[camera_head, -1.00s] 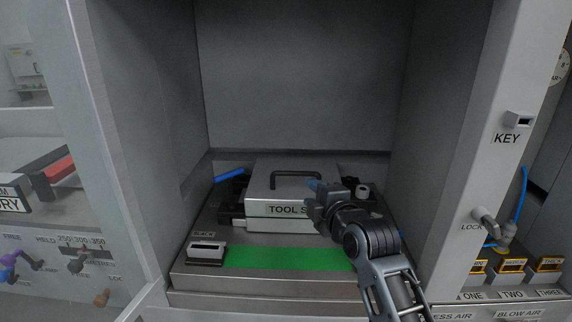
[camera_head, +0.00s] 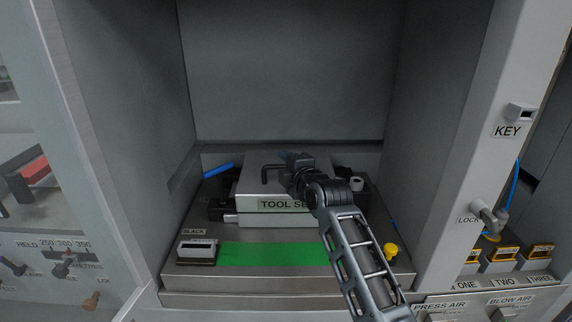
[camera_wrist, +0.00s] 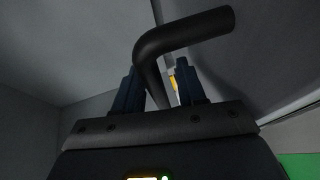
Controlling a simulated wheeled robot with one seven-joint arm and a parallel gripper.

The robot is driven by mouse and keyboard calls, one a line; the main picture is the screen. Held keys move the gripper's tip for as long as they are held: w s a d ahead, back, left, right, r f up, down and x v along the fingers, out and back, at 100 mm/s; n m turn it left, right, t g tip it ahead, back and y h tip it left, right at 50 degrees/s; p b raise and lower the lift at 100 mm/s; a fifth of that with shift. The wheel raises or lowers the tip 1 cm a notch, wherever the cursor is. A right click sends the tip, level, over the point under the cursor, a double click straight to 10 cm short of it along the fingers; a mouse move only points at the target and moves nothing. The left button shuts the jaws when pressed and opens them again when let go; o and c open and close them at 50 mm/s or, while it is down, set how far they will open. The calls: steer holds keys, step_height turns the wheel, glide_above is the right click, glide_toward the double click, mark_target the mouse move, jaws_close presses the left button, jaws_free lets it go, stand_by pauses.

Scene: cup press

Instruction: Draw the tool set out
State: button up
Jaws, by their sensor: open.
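The tool set (camera_head: 255,187) is a grey metal box labelled "TOOL SET", sitting in the press bay with a dark bar handle on its top. The handle (camera_head: 268,168) is partly hidden by my gripper in the head view. My gripper (camera_head: 284,157) is over the top of the box at the handle's right part. In the wrist view, the open gripper (camera_wrist: 157,75) has its two blue fingers on either side of a handle leg. The handle (camera_wrist: 190,32) bends to the right above them. Whether a finger touches it cannot be told.
A blue-handled lever (camera_head: 218,170) is left of the box. A yellow knob (camera_head: 390,250) is at the right. Bay walls stand both sides.

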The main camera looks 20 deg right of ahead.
jaws_close()
stand_by(0.4)
